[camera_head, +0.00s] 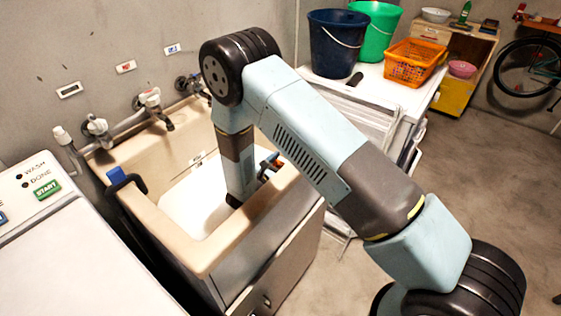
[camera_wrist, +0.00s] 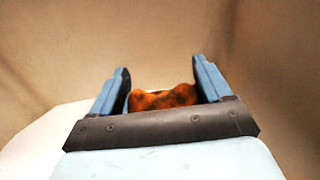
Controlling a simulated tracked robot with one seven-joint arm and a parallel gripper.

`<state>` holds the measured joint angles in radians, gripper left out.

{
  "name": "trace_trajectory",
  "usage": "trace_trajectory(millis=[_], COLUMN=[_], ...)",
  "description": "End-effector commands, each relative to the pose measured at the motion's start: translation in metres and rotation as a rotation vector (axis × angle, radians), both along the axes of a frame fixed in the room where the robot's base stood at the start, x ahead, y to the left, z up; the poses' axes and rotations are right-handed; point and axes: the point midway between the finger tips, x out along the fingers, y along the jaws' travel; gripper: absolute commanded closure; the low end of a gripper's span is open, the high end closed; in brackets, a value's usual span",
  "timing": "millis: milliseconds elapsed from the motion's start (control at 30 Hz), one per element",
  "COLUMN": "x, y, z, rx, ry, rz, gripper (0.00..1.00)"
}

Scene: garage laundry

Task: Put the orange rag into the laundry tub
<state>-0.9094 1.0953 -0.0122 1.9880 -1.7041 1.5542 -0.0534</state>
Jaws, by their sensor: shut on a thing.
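The laundry tub (camera_head: 172,238) is a beige sink with a whitish inside, set against the wall below the taps. My arm reaches down into it. My gripper (camera_head: 270,166) is small in the head view, inside the tub near its right side and partly hidden by my arm. In the wrist view my gripper (camera_wrist: 162,76) has its two blue fingers on either side of the orange rag (camera_wrist: 165,98), which has dark stains and is held between them. A bit of the rag (camera_head: 277,165) also shows in the head view. Beige tub walls fill the wrist view's background.
A white washer (camera_head: 90,265) stands at the left. Taps (camera_head: 150,100) are on the wall behind the tub. At the right, a white appliance holds a dark blue bucket (camera_head: 335,45), a green bucket (camera_head: 377,30) and an orange basket (camera_head: 415,62). Floor is clear at the right.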

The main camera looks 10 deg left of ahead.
Motion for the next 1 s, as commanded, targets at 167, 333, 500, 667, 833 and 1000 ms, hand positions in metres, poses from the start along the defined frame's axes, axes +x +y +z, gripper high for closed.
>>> trace_trajectory(millis=[167, 333, 500, 667, 833, 1000], x=[-0.001, -0.001, -0.001, -0.001, -0.001, -0.008], y=[0.0, 0.0, 0.0, 0.001, 0.001, 0.005], z=[-0.006, -0.007, -0.007, -0.006, -0.004, 0.006], rx=[-0.002, -0.002, -0.002, -0.002, 0.0, -0.001], ry=[0.004, 0.003, 0.003, 0.003, 0.004, 0.005], rz=[0.001, 0.001, 0.002, 0.002, 0.001, 0.005], gripper=[0.52, 0.19, 0.03, 0.0, 0.0, 0.0])
